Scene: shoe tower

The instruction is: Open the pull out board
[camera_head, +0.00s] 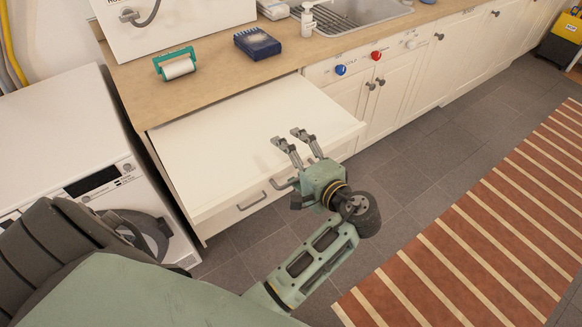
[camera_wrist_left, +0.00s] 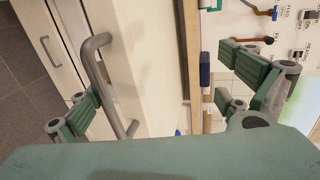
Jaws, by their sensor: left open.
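The white pull-out board (camera_head: 235,150) extends well out from under the wooden counter in the head view. A grey bar handle (camera_wrist_left: 99,62) is on its front face; in the head view it is partly hidden by my gripper. My left gripper (camera_head: 289,137) is open at the board's front edge, with its fingers seen over the board's top. In the left wrist view the handle lies beside the left-hand finger, between the two spread fingers, and does not look clamped. Whether a finger touches it I cannot tell. My right gripper is not in view.
A drawer with its own handle (camera_head: 252,200) is below the board. A washing machine (camera_head: 65,140) stands at left. Tiled floor and a striped rug (camera_head: 480,230) lie in front.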

